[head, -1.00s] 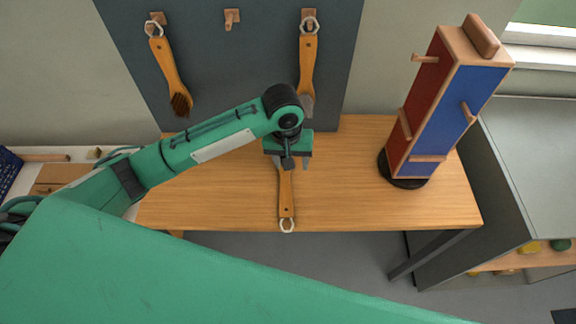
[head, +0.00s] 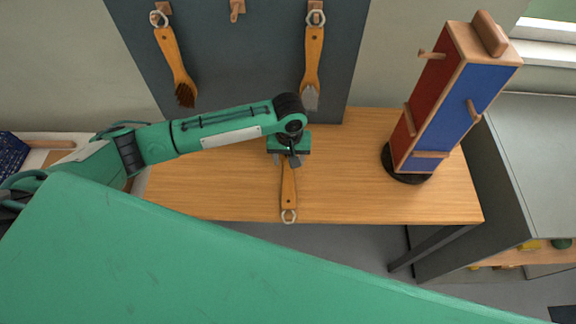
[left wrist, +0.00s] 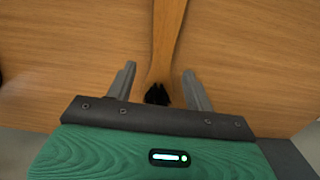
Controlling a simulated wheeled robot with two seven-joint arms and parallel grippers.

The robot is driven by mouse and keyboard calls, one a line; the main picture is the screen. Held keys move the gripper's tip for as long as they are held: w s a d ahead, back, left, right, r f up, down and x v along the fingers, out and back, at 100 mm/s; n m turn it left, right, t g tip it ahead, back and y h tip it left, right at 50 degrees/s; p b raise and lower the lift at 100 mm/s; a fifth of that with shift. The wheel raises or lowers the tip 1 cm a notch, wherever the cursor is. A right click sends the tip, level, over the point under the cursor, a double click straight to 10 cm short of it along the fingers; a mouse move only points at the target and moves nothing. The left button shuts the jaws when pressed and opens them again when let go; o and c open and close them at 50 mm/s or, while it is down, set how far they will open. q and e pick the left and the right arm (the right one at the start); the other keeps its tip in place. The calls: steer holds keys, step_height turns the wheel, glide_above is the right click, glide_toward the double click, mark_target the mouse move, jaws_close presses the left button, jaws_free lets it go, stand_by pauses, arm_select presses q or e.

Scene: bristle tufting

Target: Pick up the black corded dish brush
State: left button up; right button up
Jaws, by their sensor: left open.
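The black corded dish brush (head: 289,187) lies on the table with its wooden handle towards the near edge and a pale ring at the handle's end. In the head view its bristle end is hidden under my left gripper (head: 287,160). In the left wrist view its black bristles (left wrist: 157,94) show close to the palm, and the handle (left wrist: 166,40) runs away between the fingers. My left gripper (left wrist: 158,78) is open, with one finger on each side of the brush and a gap on both sides. My right gripper is not in view.
A wooden table (head: 350,195) carries a tall red and blue pegged tower (head: 440,110) on its right. Two brushes hang on the dark wall board: one brown-bristled (head: 174,60), one grey-bristled (head: 312,60). The table between brush and tower is clear.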

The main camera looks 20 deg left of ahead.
mark_target(288, 170)
arm_select(q)
steer(key=f+p, duration=0.1)
steer(key=f, duration=0.3)
steer(key=shift+s+f, duration=0.15)
steer(key=shift+s, duration=0.05)
steer(key=c, duration=1.1)
steer(key=shift+r, duration=0.5)
step_height(288, 170, up, 9)
steer(key=b, duration=0.1)
steer(key=shift+b, duration=0.35)
